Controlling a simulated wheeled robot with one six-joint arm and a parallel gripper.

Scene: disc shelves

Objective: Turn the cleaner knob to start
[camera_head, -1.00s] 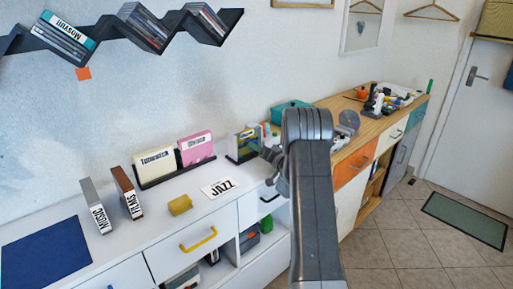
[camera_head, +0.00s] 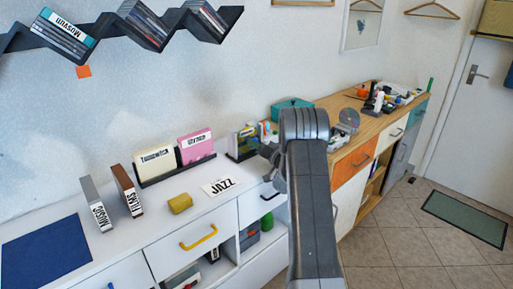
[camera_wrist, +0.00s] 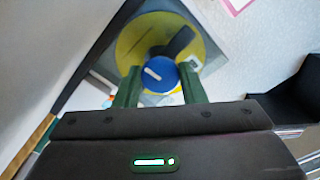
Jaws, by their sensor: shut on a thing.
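In the wrist view, the blue round knob (camera_wrist: 161,76) with a white mark lies between the two green fingers of my gripper (camera_wrist: 160,85). The fingers are shut on the knob's sides. The white mark points at a slant, toward upper left and lower right. Behind the knob is a yellow disc (camera_wrist: 132,45) with a dark arm-like piece (camera_wrist: 180,42) across it, on a greyish base.
The white cabinet top (camera_head: 160,228) carries a JAZZ card (camera_head: 221,186), a yellow block (camera_head: 180,204) and disc cases. A wooden sideboard (camera_head: 385,110) with a teal box (camera_head: 292,108) stands behind my arm. Tiled floor (camera_head: 400,250) is free at right.

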